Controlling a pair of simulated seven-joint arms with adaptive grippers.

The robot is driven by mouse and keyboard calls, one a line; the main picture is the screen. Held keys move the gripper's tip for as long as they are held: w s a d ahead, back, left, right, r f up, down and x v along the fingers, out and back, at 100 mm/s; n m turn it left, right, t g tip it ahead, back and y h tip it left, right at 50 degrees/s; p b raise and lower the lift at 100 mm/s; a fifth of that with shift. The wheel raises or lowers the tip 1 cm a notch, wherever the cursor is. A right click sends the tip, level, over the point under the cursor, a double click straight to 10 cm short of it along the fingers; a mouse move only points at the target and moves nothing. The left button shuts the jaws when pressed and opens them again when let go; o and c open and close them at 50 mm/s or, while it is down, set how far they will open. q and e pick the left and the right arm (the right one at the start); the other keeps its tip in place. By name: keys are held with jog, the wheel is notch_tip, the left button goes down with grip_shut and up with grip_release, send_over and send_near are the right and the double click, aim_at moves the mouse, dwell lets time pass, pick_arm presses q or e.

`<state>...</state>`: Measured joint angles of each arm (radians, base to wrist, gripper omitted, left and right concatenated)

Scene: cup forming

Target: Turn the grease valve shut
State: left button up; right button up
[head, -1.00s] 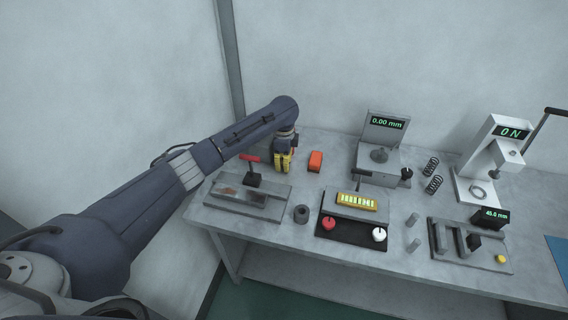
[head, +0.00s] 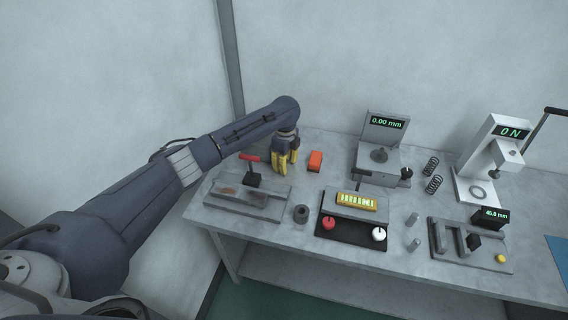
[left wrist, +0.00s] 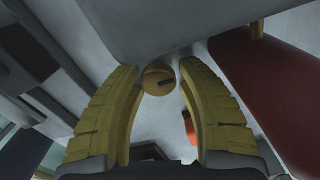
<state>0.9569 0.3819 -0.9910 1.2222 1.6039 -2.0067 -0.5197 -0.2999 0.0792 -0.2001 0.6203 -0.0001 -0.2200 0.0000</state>
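A red lever handle (head: 250,157) on a dark upright block (head: 253,179) stands on the grey plate fixture at the left of the bench; it looks like the valve, though I cannot be sure. My left gripper (head: 284,166) has yellow fingers pointing down, just right of and behind the lever. The fingers are spread. In the left wrist view the fingertips (left wrist: 175,68) are apart, with a round brass-coloured slotted piece (left wrist: 158,78) showing between them; I cannot tell whether they touch it. A large red shape lies at the right of that view. My right gripper is out of view.
A dark ring (head: 301,214), a black panel with red and white knobs (head: 350,232), and a gauge stand (head: 383,137) stand farther right. The wall is close behind.

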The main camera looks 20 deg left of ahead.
pick_arm(q)
jog(key=shift+o, duration=1.3)
jog(key=shift+a, duration=0.2)
jog(key=shift+r, duration=0.1)
notch_tip(320, 180, up, 12)
